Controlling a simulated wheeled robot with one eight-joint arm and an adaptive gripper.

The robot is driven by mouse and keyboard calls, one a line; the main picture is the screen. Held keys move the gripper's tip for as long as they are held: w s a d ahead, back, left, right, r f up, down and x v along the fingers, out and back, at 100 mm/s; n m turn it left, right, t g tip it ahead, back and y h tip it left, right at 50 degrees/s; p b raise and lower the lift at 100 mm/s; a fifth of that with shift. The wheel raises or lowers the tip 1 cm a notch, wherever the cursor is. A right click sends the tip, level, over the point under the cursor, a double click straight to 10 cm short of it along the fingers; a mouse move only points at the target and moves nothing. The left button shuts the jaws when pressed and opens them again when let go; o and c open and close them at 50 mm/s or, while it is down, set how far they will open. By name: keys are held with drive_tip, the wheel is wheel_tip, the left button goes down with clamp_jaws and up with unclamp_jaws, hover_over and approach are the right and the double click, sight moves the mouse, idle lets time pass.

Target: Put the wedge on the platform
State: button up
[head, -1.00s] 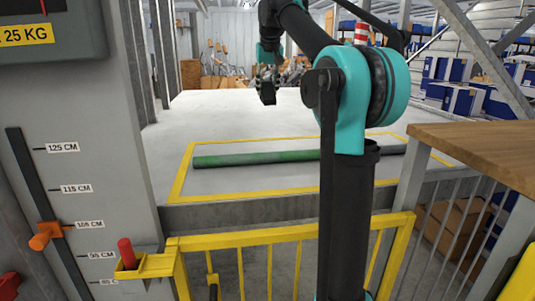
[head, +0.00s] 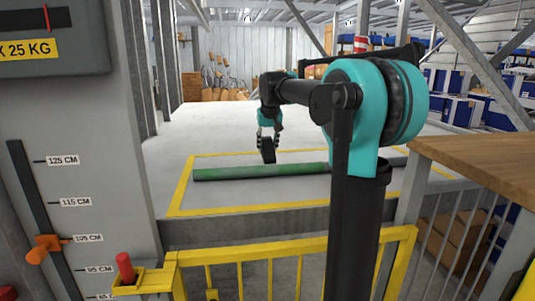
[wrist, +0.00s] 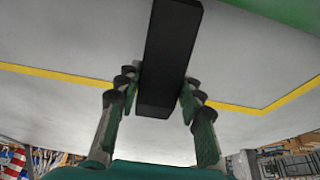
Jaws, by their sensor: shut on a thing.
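The wedge (head: 267,152) is a dark, narrow block. My gripper (head: 268,134) is shut on it, above the platform (head: 205,130), a wide pale grey deck. In the wrist view the black wedge (wrist: 170,55) sits between the two green fingers of my gripper (wrist: 160,88) and points away from them. In the head view the wedge's lower end overlaps the far edge of the green pipe (head: 235,173). I cannot tell whether the wedge touches the platform or the pipe.
The green pipe lies across a yellow-outlined rectangle (head: 178,193) on the platform. A yellow gate (head: 290,246) stands at the front. A wooden top (head: 480,160) is at the right, a grey column (head: 110,170) at the left. The platform behind the wedge is clear.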

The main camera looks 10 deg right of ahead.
sight(267, 152)
drive_tip(key=shift+f, duration=1.6)
drive_tip(key=shift+f, duration=0.15)
drive_tip(key=o, duration=1.3)
drive_tip(key=v, duration=1.2)
